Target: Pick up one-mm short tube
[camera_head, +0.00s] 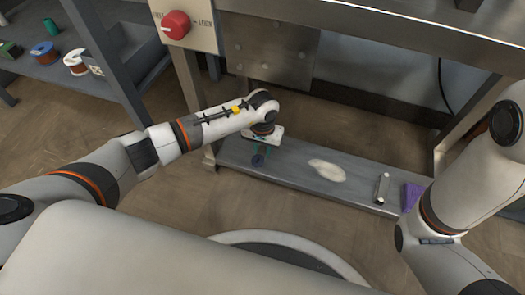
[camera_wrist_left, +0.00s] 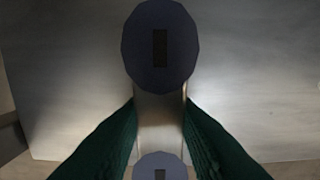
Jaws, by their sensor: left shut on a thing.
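The short tube (camera_wrist_left: 159,115) is a pale metallic piece with dark blue-grey round ends, each with a dark slot. In the left wrist view it lies between the two green fingers of my left gripper (camera_wrist_left: 160,108), which is shut on it. In the head view my left gripper (camera_head: 262,149) points down at the left part of a low grey shelf (camera_head: 295,181). The tube's dark blue end (camera_head: 258,160) shows below the fingers there. I cannot tell whether the tube touches the shelf. My right arm comes in at the right, and its gripper is out of view.
A pale flat piece (camera_head: 327,170), a slim metal piece (camera_head: 381,188) and a purple block (camera_head: 411,196) lie farther right on the shelf. A metal bench top (camera_head: 360,42) hangs over it. A panel with a red knob (camera_head: 176,25) is upper left. Spools stand on a rack at far left.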

